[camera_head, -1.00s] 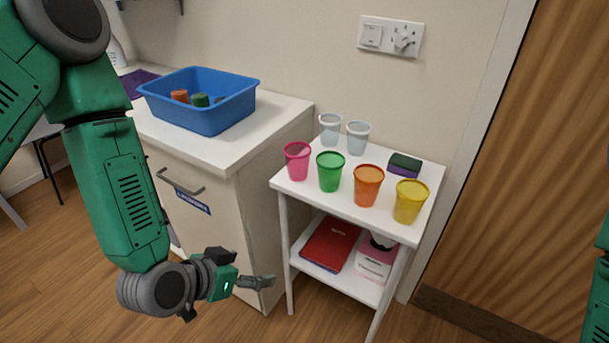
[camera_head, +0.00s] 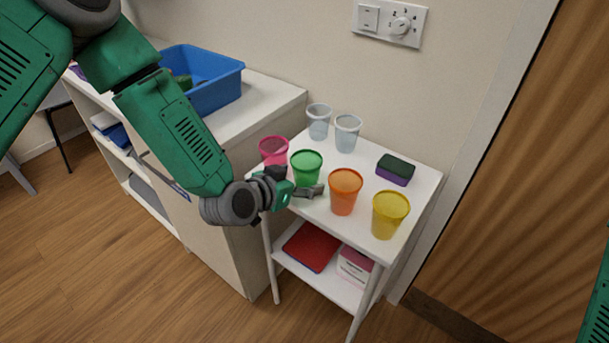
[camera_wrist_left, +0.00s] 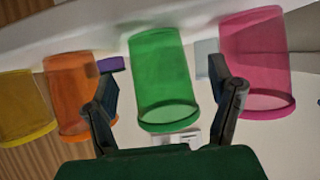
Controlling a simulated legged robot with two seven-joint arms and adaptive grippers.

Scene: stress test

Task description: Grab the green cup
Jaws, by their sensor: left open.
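The green cup (camera_head: 306,166) stands upright on the small white table (camera_head: 270,208), in the front row between the pink cup (camera_head: 273,151) and the orange cup (camera_head: 345,191). My left gripper (camera_head: 314,191) is at the table's front edge, just in front of the green cup and partly hiding its lower part. In the left wrist view, the green cup (camera_wrist_left: 162,80) appears between the two open fingers of my left gripper (camera_wrist_left: 168,92). I cannot tell whether the fingers touch it. My right gripper is not in view; only a bit of my right arm shows at the right edge.
A yellow cup (camera_head: 390,214) stands right of the orange one. Two clear cups (camera_head: 319,121) and a sponge (camera_head: 395,169) are behind. A blue bin (camera_head: 212,82) sits on the white cabinet at left. A wooden door (camera_head: 500,200) is at right.

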